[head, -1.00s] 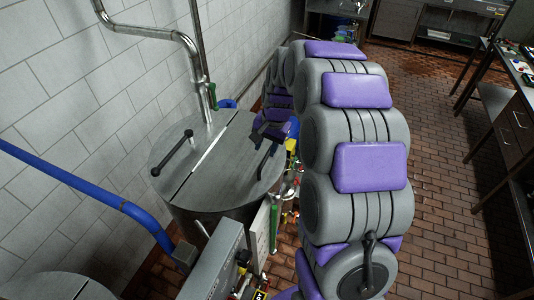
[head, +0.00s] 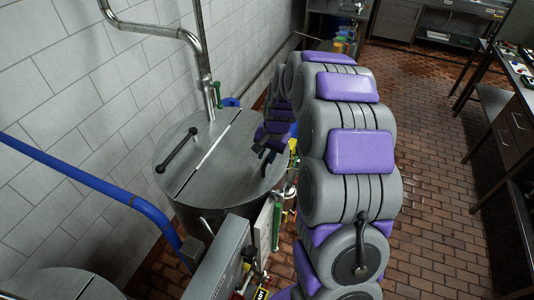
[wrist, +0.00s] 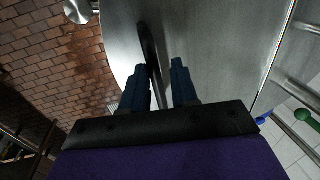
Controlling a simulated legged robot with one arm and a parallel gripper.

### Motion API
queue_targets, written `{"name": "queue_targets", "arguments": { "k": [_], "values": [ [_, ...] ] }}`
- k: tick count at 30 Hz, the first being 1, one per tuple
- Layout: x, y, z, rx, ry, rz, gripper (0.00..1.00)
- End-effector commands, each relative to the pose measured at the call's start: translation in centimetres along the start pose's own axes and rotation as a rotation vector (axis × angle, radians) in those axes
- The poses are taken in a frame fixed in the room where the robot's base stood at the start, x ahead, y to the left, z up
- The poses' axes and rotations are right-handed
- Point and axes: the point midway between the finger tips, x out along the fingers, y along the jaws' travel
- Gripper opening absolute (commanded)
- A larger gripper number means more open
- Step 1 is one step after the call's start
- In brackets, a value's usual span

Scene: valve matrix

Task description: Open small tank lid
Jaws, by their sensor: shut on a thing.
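The small tank (head: 215,165) is a round metal vessel with a flat lid split by a pale seam. The lid half at right (head: 240,170) has a black bar handle (head: 266,168), partly hidden by my gripper. The other half has its own black handle (head: 176,150). My gripper (head: 268,148) is over the right edge of the lid. In the wrist view, the two dark fingers (wrist: 161,85) stand on either side of the black handle (wrist: 150,48), shut on it. The lid looks flat, with both halves level.
A steel pipe (head: 190,45) runs along the tiled wall behind the tank. A blue pipe (head: 90,180) crosses the left front. A grey box (head: 218,258) stands before the tank. Valves crowd the tank's right side. Open brick floor (head: 430,170) lies to the right.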

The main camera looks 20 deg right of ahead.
Motion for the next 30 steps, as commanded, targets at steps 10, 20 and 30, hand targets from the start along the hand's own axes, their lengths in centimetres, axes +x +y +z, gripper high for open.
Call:
{"name": "queue_targets", "arguments": {
  "k": [10,20,30],
  "values": [
    [0.0,-0.1,-0.4,0.003,0.001,-0.007,0.00],
    [-0.1,-0.2,-0.4,0.002,0.004,-0.006,0.00],
    [-1.5,-1.4,-1.0,-0.001,0.005,0.063,0.00]
  ]
}}
